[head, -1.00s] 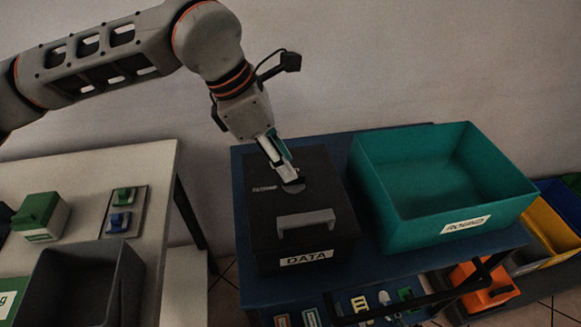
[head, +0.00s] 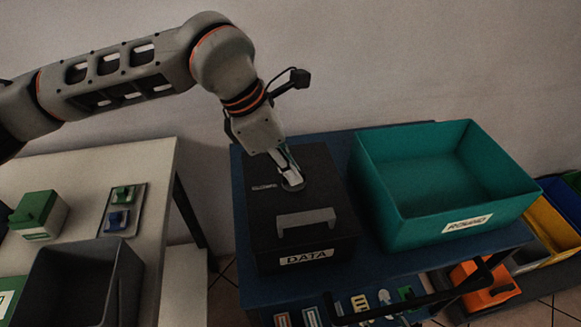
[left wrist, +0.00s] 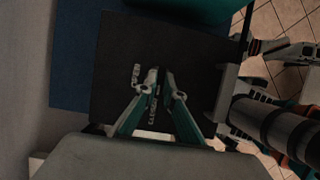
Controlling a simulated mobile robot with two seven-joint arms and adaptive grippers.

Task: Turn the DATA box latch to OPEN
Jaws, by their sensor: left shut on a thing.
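The DATA box (head: 318,245) is a black box with a grey handle (head: 305,219) and a white DATA label, standing on the blue cart. Its latch (head: 293,186) is a small grey round part on the lid, largely hidden by the fingers. My left gripper (head: 290,176) points down onto the latch and is shut on it. In the left wrist view the fingertips (left wrist: 161,76) meet over the lid, between the OPEN lettering and the CLOSED lettering. The latch's exact angle is hard to tell.
A teal bin (head: 420,232) with a white label stands right of the box on the blue cart (head: 240,175). A pale table (head: 130,165) at left holds a grey bin (head: 125,285) and a green-and-white box (head: 40,215). A wall is behind.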

